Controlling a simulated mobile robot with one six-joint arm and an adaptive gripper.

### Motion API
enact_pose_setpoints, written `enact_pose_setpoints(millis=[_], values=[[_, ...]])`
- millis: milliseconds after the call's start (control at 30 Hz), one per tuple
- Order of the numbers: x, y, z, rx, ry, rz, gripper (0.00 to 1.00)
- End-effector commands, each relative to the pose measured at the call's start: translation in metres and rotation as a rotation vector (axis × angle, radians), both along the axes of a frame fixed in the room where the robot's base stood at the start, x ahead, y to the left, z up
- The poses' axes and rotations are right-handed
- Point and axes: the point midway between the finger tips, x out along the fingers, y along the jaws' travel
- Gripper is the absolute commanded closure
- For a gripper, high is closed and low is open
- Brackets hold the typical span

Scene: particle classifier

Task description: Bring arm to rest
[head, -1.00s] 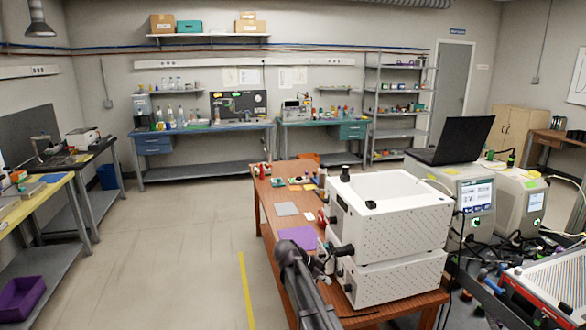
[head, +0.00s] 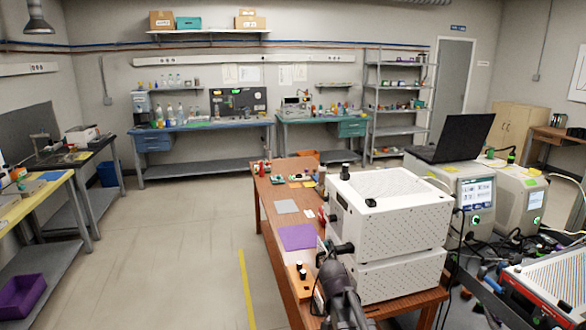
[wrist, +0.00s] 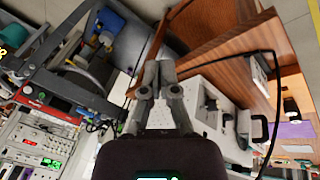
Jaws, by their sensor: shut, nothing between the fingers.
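My arm reaches in from the bottom of the head view, in front of the white perforated boxes (head: 395,225) stacked on the wooden table (head: 262,207). In the wrist view my gripper (wrist: 160,66) is shut and empty, its grey fingertips together. Behind the fingers the wrist view shows the side of the white boxes (wrist: 205,87) and the wooden table (wrist: 205,42). I cannot tell the exact gap between the gripper and the boxes.
A purple mat (head: 298,237) and a grey plate (head: 286,206) lie on the table left of the boxes. A laptop (head: 452,138) sits on an instrument at the right. The floor (head: 180,240) on the left is clear.

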Motion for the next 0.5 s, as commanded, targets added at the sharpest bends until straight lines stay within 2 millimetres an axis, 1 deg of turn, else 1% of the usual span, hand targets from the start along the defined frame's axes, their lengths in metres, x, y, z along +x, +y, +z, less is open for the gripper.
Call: enact_pose_setpoints(millis=[33, 200, 300, 400, 500], values=[[-0.017, -0.004, -0.001, 0.032, 0.023, 0.048, 1.00], [-0.055, -0.009, -0.005, 0.149, 0.091, 0.246, 1.00], [-0.074, -0.009, -0.006, 0.211, 0.112, 0.355, 1.00], [-0.088, -0.009, -0.007, 0.261, 0.122, 0.446, 1.00], [-0.097, -0.008, -0.007, 0.293, 0.126, 0.510, 1.00]])
